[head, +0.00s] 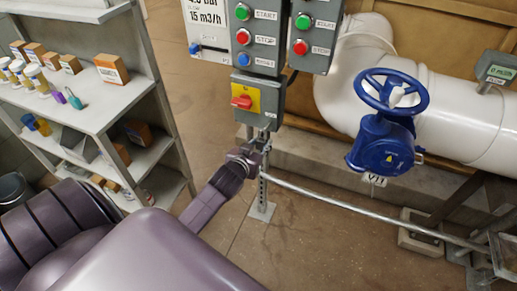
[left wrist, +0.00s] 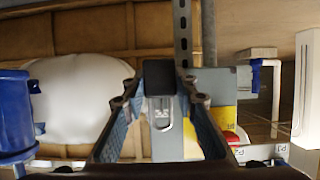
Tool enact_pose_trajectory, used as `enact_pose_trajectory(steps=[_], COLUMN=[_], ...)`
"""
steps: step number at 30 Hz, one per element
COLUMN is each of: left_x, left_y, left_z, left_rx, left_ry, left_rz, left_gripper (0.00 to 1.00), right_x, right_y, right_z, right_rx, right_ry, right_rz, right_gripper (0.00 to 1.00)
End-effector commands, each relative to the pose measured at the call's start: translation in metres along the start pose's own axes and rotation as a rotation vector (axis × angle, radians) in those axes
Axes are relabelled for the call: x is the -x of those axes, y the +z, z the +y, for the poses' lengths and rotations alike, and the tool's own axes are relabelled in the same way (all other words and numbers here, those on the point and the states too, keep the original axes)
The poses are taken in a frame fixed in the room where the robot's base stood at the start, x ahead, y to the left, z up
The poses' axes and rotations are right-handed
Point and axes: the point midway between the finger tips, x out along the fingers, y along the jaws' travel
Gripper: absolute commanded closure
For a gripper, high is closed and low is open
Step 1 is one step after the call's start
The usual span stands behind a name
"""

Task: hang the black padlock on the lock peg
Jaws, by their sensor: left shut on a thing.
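My left gripper (head: 254,153) is in front of the metal post below the grey switch box with a yellow plate and red handle (head: 243,101). In the left wrist view, which looks upside down, its fingers (left wrist: 159,88) are shut on the black padlock (left wrist: 158,72). The padlock's pale U-shaped shackle (left wrist: 165,118) shows between the fingers, in front of the grey and yellow box (left wrist: 222,85). The padlock is too small to make out clearly in the head view. I cannot pick out the lock peg in either view. My right gripper is not in view.
A grey button panel (head: 258,40) is above the switch box. A white pipe (head: 450,110) with a blue handwheel valve (head: 385,145) is at right. A metal rail (head: 365,210) runs low to the right. A shelf (head: 110,105) with boxes and bottles stands at left.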

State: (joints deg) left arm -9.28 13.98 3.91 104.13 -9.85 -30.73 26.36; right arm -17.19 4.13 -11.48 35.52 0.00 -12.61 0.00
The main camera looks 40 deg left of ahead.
Motion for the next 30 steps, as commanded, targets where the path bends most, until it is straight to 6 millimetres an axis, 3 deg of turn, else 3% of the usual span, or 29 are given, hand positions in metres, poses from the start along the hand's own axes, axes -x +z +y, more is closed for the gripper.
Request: enact_pose_trajectory(steps=[2, 30], left_x=[-0.0079, -0.0113], left_y=[-0.0016, -0.0049], left_z=[-0.0001, 0.0003], left_rx=[-0.001, 0.0], left_ry=[0.0, 0.0], left_rz=[0.004, 0.001], left_gripper=[0.95, 0.95], right_x=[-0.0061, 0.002], right_y=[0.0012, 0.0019], right_z=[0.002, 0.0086], right_rx=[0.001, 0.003], right_ry=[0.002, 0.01], right_rz=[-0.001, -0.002], right_gripper=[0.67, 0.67])
